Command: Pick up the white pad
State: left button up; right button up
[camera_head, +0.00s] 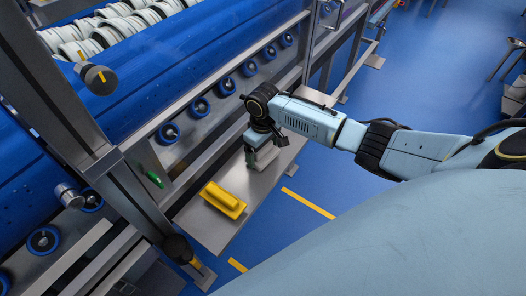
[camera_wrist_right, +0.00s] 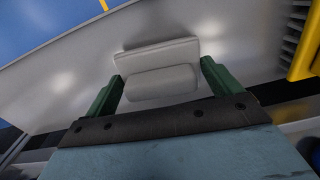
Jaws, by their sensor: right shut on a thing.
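The white pad (camera_wrist_right: 157,52), a pale plate with a rounded handle, is between the green fingers of my right gripper (camera_wrist_right: 160,86) in the wrist view. The gripper is shut on the handle, with one finger at each end. In the head view the pad (camera_head: 265,158) shows only partly under my right gripper (camera_head: 252,153), at the metal shelf (camera_head: 205,233). I cannot tell whether it touches the shelf. My left gripper is not in view.
A yellow pad with a handle (camera_head: 223,199) lies on the shelf nearby, left of my right gripper. A metal machine frame with a blue conveyor (camera_head: 165,65) and several rollers stands behind the shelf. The blue floor (camera_head: 330,185) is clear in front.

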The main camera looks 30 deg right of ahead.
pick_arm(q)
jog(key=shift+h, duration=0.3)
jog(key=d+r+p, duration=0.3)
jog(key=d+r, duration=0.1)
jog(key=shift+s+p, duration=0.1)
jog(key=shift+p, duration=0.3)
pick_arm(e)
notch_tip(320, 180, up, 17)
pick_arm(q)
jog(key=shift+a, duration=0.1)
pick_arm(e)
jog(key=shift+f, duration=0.15)
